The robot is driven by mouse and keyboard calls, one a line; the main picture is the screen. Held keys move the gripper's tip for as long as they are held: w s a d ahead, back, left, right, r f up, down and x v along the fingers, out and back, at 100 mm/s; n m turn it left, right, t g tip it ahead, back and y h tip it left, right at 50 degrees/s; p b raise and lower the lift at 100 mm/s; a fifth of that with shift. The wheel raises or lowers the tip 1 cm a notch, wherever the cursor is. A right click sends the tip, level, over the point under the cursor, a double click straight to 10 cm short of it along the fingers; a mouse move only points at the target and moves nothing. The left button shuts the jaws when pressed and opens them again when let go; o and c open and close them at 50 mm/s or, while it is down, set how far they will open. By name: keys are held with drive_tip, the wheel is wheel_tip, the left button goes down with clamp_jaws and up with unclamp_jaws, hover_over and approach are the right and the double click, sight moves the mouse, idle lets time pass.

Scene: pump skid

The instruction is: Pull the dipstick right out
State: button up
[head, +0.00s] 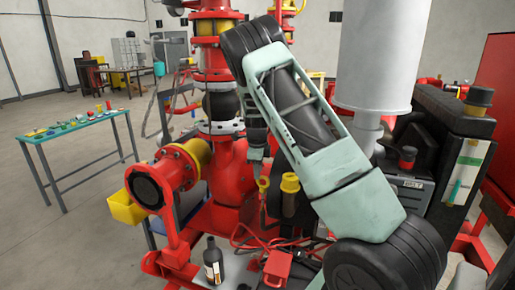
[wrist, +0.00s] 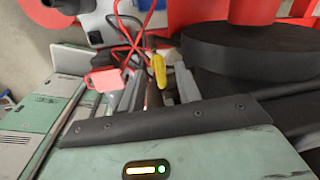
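The dipstick's yellow loop handle (head: 264,184) shows in the head view at the side of the dark engine block, left of a yellow cap. In the wrist view, a yellow handle (wrist: 158,70) appears near the middle, just beyond the fingers. My gripper (head: 257,160) points down just above the handle in the head view. In the wrist view my gripper (wrist: 160,88) has its fingers apart, with the handle showing in line with the gap and nothing visibly clamped. The dipstick's rod is hidden.
A yellow cap (head: 290,183) stands close right of the handle. A red flanged pipe (head: 165,180) is at left. A green table (head: 85,130) stands farther left.

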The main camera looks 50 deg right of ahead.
wheel_tip(320, 180, up, 15)
drive_tip(key=s+a+b, duration=0.1)
drive_tip(key=b, duration=0.2)
drive_tip(key=shift+a, duration=0.4)
drive_tip(key=s+a+f+n+y+b, duration=0.15)
drive_tip(key=a+n, duration=0.35)
drive_tip(key=a, duration=0.5)
drive_tip(key=s+a+f+n+y, duration=0.1)
drive_tip(key=s+a+f+n, duration=0.15)
drive_tip(key=a+n, duration=0.55)
drive_tip(key=s+a+f+n+y+b, duration=0.1)
drive_tip(key=s+a+f+n, duration=0.15)
drive_tip(key=a, duration=0.95)
drive_tip(key=s+a+f+n+g+b, duration=0.1)
drive_tip(key=s+a+f+n, duration=0.2)
drive_tip(key=s+a+n, duration=0.9)
drive_tip(key=s+a+f+n+h+b, duration=0.1)
drive_tip(key=s+a+f+n, duration=0.2)
drive_tip(key=s+n, duration=0.7)
drive_tip(key=shift+s+a, duration=0.45)
drive_tip(key=shift+s, duration=0.75)
